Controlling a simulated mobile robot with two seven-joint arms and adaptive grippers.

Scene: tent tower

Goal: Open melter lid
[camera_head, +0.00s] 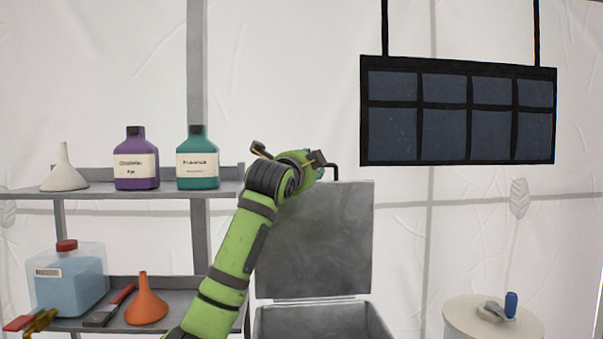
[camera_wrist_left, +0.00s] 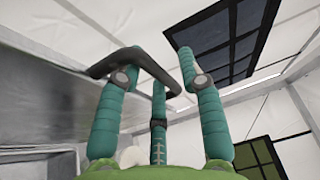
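The grey metal melter (camera_head: 325,322) stands at bottom centre in the head view. Its lid (camera_head: 315,245) stands upright, raised off the box, with the opening partly in view. A dark bent handle (camera_head: 335,171) sits at the lid's top edge. My left gripper (camera_head: 312,160) is at the top of the lid, beside the handle; its fingers are mostly hidden there. In the left wrist view its teal fingers (camera_wrist_left: 152,72) are spread apart, with the dark handle (camera_wrist_left: 130,62) crossing between them. Whether a finger touches the handle is unclear. My right gripper is not in view.
Shelves (camera_head: 95,195) at left hold a white funnel (camera_head: 64,170), a purple bottle (camera_head: 136,165), a teal bottle (camera_head: 197,165), a blue-filled jug (camera_head: 68,283) and an orange funnel (camera_head: 147,304). A dark panel (camera_head: 455,110) hangs upper right. A round drum (camera_head: 470,322) stands lower right.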

